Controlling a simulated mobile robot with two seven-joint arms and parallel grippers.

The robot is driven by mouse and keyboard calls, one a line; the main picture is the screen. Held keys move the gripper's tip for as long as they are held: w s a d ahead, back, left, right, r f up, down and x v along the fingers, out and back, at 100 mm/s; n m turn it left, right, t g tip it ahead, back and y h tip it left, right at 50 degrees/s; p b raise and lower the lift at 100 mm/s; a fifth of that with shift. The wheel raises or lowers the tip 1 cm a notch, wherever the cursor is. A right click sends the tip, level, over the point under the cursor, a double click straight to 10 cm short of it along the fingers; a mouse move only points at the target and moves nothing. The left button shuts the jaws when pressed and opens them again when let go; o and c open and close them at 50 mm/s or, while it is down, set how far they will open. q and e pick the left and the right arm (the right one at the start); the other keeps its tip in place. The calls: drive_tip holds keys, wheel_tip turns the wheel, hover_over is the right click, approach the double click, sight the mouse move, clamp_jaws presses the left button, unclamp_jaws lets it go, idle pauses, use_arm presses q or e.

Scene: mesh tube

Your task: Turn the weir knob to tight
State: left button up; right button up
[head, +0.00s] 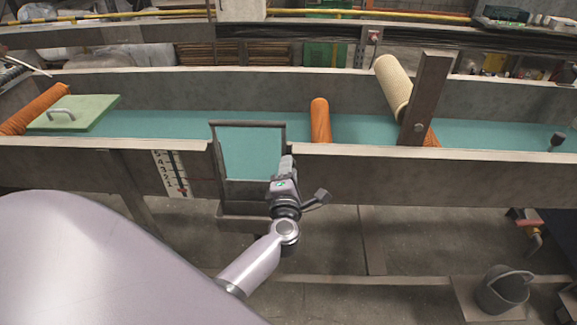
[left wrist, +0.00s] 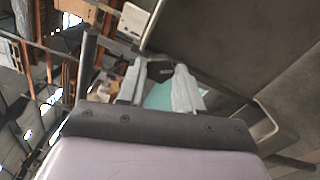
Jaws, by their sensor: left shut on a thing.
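The weir (head: 247,124) is a dark frame set in the near wall of the long water channel, with teal showing through its opening. My left gripper (head: 287,165) reaches up to the right upright of this frame. In the left wrist view its two pale fingers are closed on a small dark knob (left wrist: 160,71), which sits between the fingertips. In the head view the gripper hides the knob. I cannot read the knob's turn or any marking on it. My right gripper is in neither view.
The channel's near wall (head: 455,175) runs across the view. A scale board (head: 170,175) hangs left of the weir. Orange rollers, a green lid (head: 75,112) with a handle and a brown post (head: 424,98) stand along the channel. A dark bucket (head: 503,290) is at lower right.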

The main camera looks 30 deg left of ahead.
use_arm(q)
drive_tip(key=shift+f+m, duration=0.1)
drive_tip(key=shift+m, duration=2.2)
drive_tip(key=o, duration=1)
drive_tip(key=shift+o, duration=0.2)
